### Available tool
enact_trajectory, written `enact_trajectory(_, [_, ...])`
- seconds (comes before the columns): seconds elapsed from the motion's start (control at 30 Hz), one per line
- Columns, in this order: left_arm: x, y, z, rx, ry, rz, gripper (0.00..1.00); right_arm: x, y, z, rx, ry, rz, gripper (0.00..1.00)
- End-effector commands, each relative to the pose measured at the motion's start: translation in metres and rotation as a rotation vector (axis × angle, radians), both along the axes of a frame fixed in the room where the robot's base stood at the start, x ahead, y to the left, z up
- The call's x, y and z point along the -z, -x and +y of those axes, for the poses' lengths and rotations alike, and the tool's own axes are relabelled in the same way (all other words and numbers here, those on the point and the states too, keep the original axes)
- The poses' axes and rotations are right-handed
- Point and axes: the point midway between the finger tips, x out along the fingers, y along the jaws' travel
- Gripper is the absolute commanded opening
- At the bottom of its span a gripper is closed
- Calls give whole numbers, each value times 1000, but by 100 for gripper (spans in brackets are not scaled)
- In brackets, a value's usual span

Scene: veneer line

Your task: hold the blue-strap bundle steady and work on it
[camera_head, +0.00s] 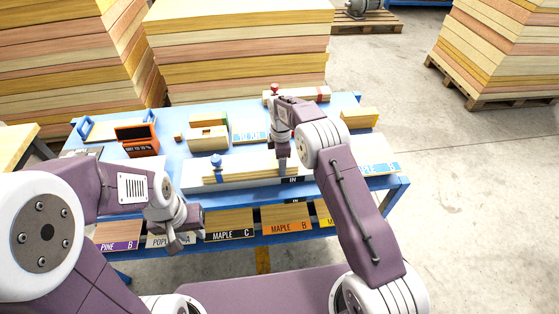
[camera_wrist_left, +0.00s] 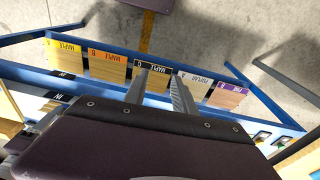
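The blue-strap bundle (camera_head: 245,175) is a low stack of thin pale wood strips lying on a white surface on the blue table. A blue strap piece (camera_head: 217,162) stands up near its left end. My right gripper (camera_head: 282,165) points down at the right end of the bundle; whether its fingers are shut on it cannot be told. My left gripper (camera_head: 176,243) is low at the table's front edge, away from the bundle. In the left wrist view its two fingers (camera_wrist_left: 161,90) are apart with nothing between them. The bundle is not clear in that view.
Labelled bins line the table (camera_head: 395,190) front, including Maple C (camera_head: 229,235) and Maple B (camera_head: 287,227). An orange-black display box (camera_head: 136,139), wood blocks (camera_head: 208,138) and a yellow block (camera_head: 359,117) sit behind.

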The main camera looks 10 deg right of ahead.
Motion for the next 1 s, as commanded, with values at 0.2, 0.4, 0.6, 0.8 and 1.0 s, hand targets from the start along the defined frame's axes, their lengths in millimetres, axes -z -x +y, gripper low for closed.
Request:
enact_trajectory(0.2, [0,0,0,27,-3,1,56,2,1,0,-2,2,4,0])
enact_trajectory(0.4, [-13,9,-1,367,-19,94,56,1,1,0,-2,1,5,0])
enact_trajectory(0.6, [-71,-62,-3,793,-41,80,56,1,1,0,-2,1,4,0])
enact_trajectory(0.8, [-122,-134,-9,1156,-66,69,56,1,1,0,-1,1,3,0])
enact_trajectory(1.0, [-154,-196,-18,1440,-95,53,56,1,0,0,0,0,2,0])
